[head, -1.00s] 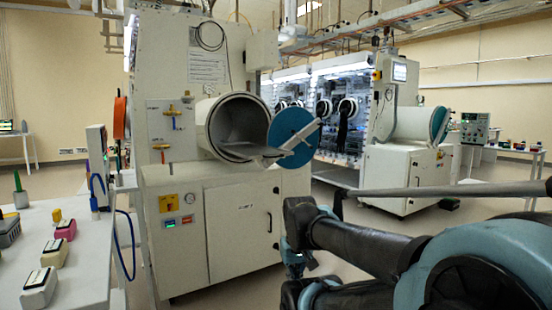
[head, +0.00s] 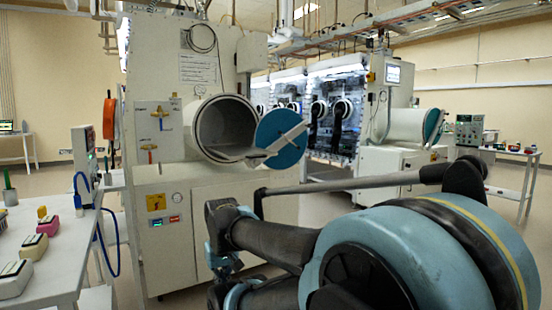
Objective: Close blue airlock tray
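The near airlock (head: 200,140) is a white round chamber on the front of a white cabinet, and its mouth is open. Its blue round door (head: 285,150) stands swung out at the right of the mouth. The light grey tray (head: 254,155) sticks out past the chamber's lower lip, in front of the door. Part of the tray lies inside the chamber, in shadow. My arm fills the lower right of the head view, below and right of the tray and apart from it in the picture. I cannot make out my gripper's fingers.
A white bench (head: 60,255) with several small blocks stands at the left. A second airlock (head: 408,125) with a teal door is on another cabinet at the right. A side table (head: 515,160) stands farther right. Some open floor shows around the cabinets.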

